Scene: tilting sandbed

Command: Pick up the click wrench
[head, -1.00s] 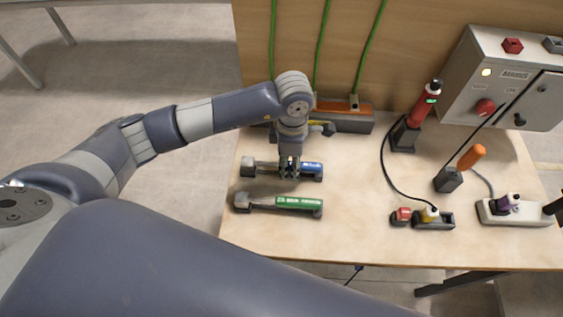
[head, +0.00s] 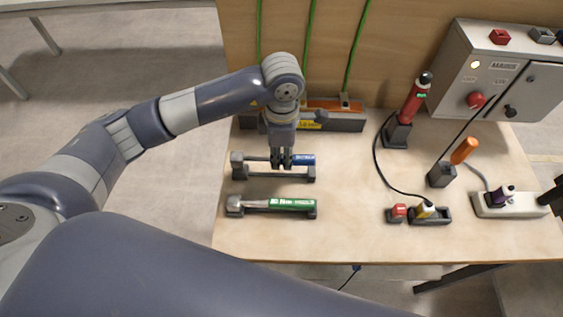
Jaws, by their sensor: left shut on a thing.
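A blue-handled wrench (head: 302,160) lies level across my left gripper (head: 281,164), which points down and is shut on it near the middle. The wrench shows slightly above its dark cradle (head: 275,176), with a narrow gap between them. The fingers hide part of its shaft. A second wrench with a green, lettered handle (head: 293,204) rests in its own cradle nearer the front edge. I cannot tell from labels which one is the click wrench. My right gripper is out of view.
Behind my left gripper is a long grey holder (head: 345,124) with orange and yellow tools. To the right stand a red tool (head: 415,97), an orange-handled tool (head: 464,150), a power strip (head: 510,204) and a grey control box (head: 475,72). The bench middle (head: 350,190) is clear.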

